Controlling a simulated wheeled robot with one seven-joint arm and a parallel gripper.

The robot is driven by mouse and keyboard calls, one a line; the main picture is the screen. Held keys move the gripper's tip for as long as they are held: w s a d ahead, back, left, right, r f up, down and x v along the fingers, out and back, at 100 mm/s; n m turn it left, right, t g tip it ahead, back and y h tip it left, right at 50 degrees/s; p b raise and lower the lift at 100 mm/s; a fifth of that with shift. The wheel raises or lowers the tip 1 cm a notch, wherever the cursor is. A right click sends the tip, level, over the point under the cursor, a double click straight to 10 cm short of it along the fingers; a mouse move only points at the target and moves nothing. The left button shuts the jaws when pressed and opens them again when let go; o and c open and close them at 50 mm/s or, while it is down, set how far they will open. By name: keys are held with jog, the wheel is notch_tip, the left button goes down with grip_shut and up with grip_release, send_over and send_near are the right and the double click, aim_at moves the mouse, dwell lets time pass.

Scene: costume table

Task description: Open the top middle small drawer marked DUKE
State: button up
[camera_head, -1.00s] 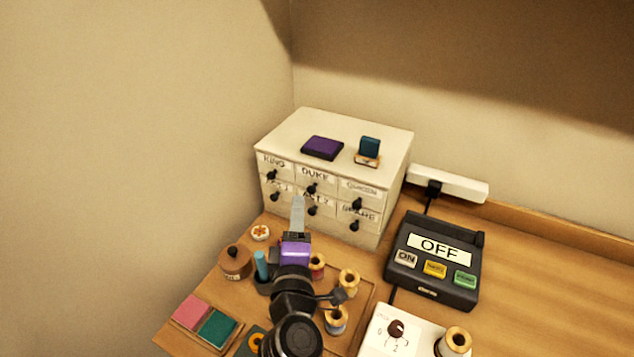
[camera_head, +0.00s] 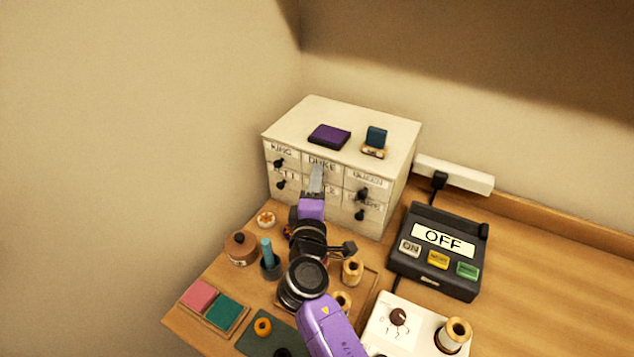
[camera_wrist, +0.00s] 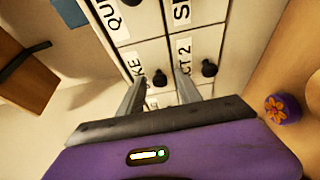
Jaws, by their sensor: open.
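The DUKE drawer (camera_head: 322,163) is the top middle small drawer of a cream drawer cabinet (camera_head: 395,160). It looks closed, flush with its neighbours. Its label also shows in the wrist view (camera_wrist: 134,66), turned sideways. My gripper (camera_head: 317,168) is in front of this drawer and hides its knob in the head view. In the wrist view my gripper (camera_wrist: 157,78) is open, with one finger on each side of the dark DUKE knob (camera_wrist: 159,78). I cannot tell whether the fingers touch it. The ACT 2 knob (camera_wrist: 209,69) is outside the right finger.
A purple pad (camera_head: 329,136) and a teal block (camera_head: 376,136) rest on the cabinet. The KING (camera_head: 281,152) and QUEEN (camera_head: 368,178) drawers flank DUKE. A black button box (camera_head: 435,255) reading OFF stands right. Spools and a brown pot (camera_head: 241,248) sit in front.

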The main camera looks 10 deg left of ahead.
jog(key=shift+c, duration=0.2)
grip_shut()
jog(key=shift+s, duration=0.1)
dwell(1.1)
